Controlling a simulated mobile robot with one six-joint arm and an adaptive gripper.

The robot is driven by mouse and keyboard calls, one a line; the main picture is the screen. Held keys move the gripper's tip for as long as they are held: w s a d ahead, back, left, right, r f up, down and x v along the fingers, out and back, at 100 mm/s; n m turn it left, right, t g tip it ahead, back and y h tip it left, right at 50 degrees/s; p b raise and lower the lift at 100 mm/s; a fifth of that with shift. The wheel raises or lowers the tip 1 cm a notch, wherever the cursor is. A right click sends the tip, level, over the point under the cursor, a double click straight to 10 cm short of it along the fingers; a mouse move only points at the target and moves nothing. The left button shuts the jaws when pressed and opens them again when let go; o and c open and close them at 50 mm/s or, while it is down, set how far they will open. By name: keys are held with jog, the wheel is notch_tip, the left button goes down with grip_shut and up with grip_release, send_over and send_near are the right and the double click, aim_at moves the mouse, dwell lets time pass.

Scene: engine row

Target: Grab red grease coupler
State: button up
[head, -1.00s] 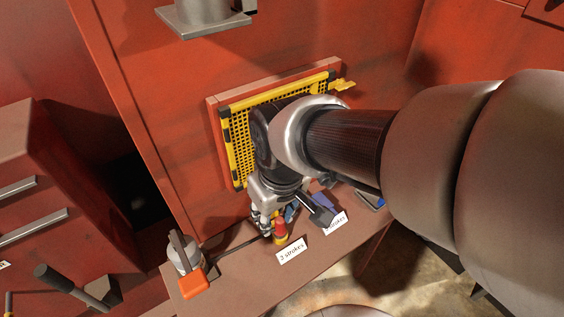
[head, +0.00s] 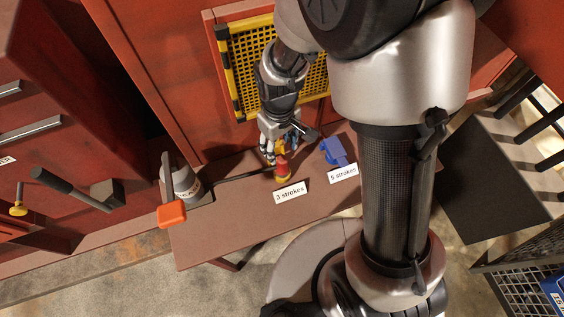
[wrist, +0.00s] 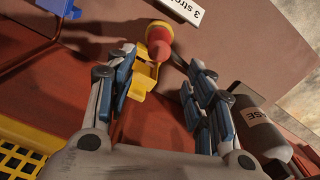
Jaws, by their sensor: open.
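The red grease coupler (head: 282,166) stands on the brown bench, behind the "3 strokes" label, with yellow at its base. In the wrist view the red coupler (wrist: 159,38) is just beyond the fingertips, in line with the gap between them. A yellow bracket (wrist: 146,78) shows behind it, in that gap. My gripper (head: 270,152) is open, pointing down just behind and left of the coupler. In the wrist view my gripper (wrist: 162,60) has its blue-padded fingers apart and nothing held. Any contact with the coupler is unclear.
A blue part (head: 333,151) stands to the right by the "5 strokes" label (head: 343,174). A grey grease canister (head: 184,184) with an orange-ended lever (head: 172,215) is at the left. A yellow perforated panel (head: 240,75) is behind. The bench (head: 225,235) is clear in front.

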aim_at(281, 158)
jog(key=f+b, duration=0.1)
jog(key=f, duration=0.3)
jog(key=f+b, duration=0.1)
jog(key=f, duration=0.3)
jog(key=shift+d+f+b, duration=0.2)
jog(key=shift+f+b, duration=0.15)
jog(key=shift+b, duration=0.05)
jog(key=shift+s+r, duration=0.1)
jog(key=shift+c, duration=0.3)
grip_shut()
